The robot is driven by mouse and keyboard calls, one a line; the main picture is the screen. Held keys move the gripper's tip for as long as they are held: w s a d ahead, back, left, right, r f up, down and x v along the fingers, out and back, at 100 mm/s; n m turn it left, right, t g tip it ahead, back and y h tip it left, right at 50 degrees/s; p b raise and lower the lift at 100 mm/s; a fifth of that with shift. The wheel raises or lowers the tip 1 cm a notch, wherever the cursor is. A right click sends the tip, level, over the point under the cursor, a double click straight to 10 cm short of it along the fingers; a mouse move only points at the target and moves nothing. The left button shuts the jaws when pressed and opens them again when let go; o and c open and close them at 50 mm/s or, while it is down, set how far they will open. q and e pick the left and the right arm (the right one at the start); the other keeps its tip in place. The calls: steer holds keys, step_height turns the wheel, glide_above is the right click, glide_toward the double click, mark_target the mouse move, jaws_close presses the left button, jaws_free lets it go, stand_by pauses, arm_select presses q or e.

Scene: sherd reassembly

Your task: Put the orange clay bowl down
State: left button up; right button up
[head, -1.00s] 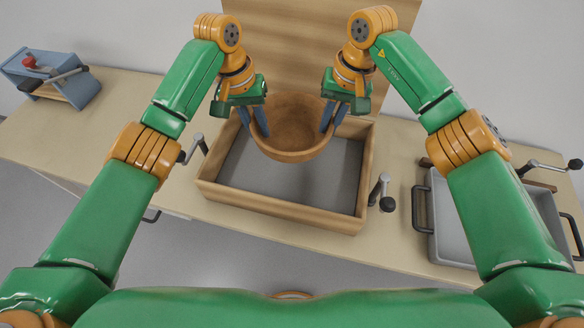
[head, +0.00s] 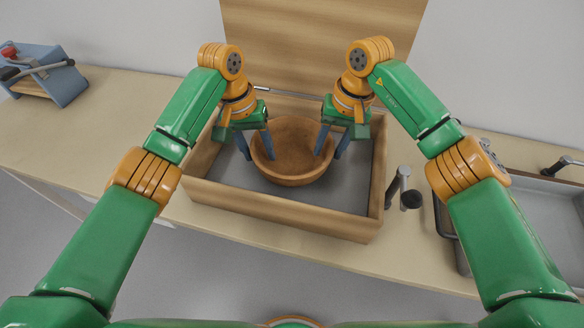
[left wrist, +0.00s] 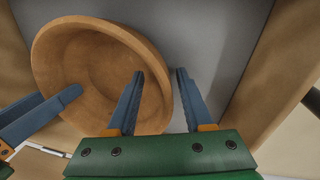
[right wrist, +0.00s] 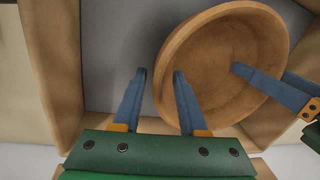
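The orange clay bowl (head: 291,172) sits upright on the grey floor inside the open wooden box (head: 280,213). It also shows in the left wrist view (left wrist: 85,95) and the right wrist view (right wrist: 215,60). My left gripper (head: 256,147) is open across the bowl's left wall, one finger inside and one outside, with gaps beside the wall in the left wrist view (left wrist: 160,74). My right gripper (head: 332,145) is open across the right wall in the same way; the right wrist view (right wrist: 159,74) shows gaps there. The bowl's underside is hidden.
The box's lid (head: 325,45) stands raised behind. A grey metal tray (head: 520,185) lies at the right, and a crank handle (head: 398,185) stands beside the box. A blue device with a red knob (head: 45,72) stands at the far left. Box floor right of the bowl is clear.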

steer(key=shift+r, duration=0.4)
arm_select(q)
step_height(320, 180, up, 12)
steer(key=a, duration=0.2)
arm_select(e)
step_height(320, 180, up, 11)
steer(key=d, duration=0.2)
arm_select(q)
steer(key=shift+w+f, duration=0.1)
arm_select(e)
steer(key=shift+s, duration=0.1)
